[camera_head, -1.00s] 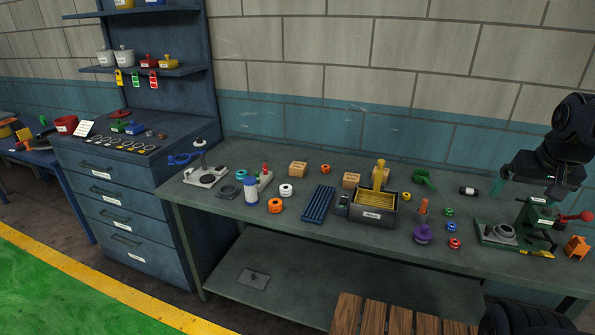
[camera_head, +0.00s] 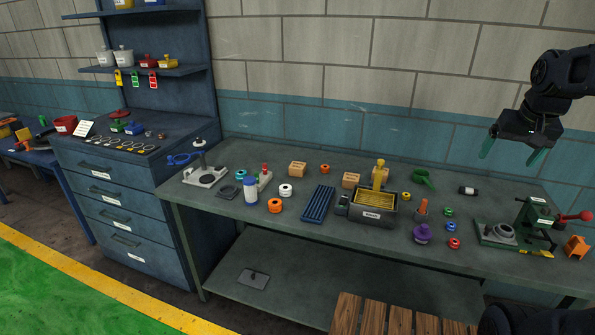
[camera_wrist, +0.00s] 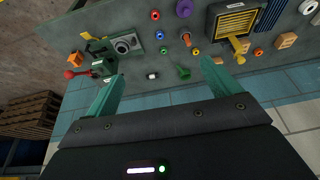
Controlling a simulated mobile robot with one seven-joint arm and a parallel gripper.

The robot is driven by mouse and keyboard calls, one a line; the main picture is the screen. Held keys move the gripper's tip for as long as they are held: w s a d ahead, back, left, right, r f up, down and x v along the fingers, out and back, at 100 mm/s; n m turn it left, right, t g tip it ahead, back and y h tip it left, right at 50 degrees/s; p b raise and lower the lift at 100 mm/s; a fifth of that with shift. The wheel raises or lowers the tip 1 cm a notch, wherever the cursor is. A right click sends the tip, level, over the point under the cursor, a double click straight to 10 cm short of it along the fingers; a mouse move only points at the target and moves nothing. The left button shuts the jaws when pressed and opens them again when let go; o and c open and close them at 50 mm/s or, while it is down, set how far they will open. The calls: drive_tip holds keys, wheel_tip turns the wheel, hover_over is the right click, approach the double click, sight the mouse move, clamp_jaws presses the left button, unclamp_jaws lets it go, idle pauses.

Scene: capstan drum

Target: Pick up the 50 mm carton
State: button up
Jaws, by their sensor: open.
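One carton (camera_head: 297,168) is toward the back left; the other carton (camera_head: 351,180) is just left of the yellow-handled grey box. The labels are too small to read, so I cannot tell which is 50 mm. My gripper (camera_head: 512,153) is open and empty, above the bench's back right, well apart from both cartons. Its green fingers also show in the wrist view (camera_wrist: 161,70).
The grey box (camera_head: 372,213) with yellow contents and the blue ribbed tray (camera_head: 318,204) stand near the cartons. A green funnel-like item (camera_head: 423,178), a black-and-white cylinder (camera_head: 467,190) and a green press (camera_head: 533,220) are at right. The tiled wall bounds the bench behind.

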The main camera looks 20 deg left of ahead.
drive_tip(key=w+a+r, duration=0.2)
drive_tip(key=w+a, duration=0.4)
drive_tip(key=w, duration=0.4)
drive_tip(key=w+a+r, duration=0.2)
drive_tip(key=w+a, duration=0.4)
drive_tip(key=w, duration=0.4)
drive_tip(key=w+a+f+g, duration=0.2)
drive_tip(key=w+a+f, duration=0.2)
drive_tip(key=w+a, duration=1.15)
hover_over(297, 165)
wheel_tip(297, 165, down, 27)
drive_tip(key=shift+s+f+n, duration=0.25)
drive_tip(key=shift+s+n, duration=0.05)
drive_tip(key=shift+s, duration=0.15)
drive_tip(key=f, duration=0.6)
drive_tip(key=w+f, duration=0.1)
drive_tip(key=f, duration=0.3)
drive_tip(key=shift+w, duration=0.1)
drive_tip(key=shift+d, duration=0.1)
drive_tip(key=c, duration=1.1)
drive_tip(key=shift+c, duration=0.8)
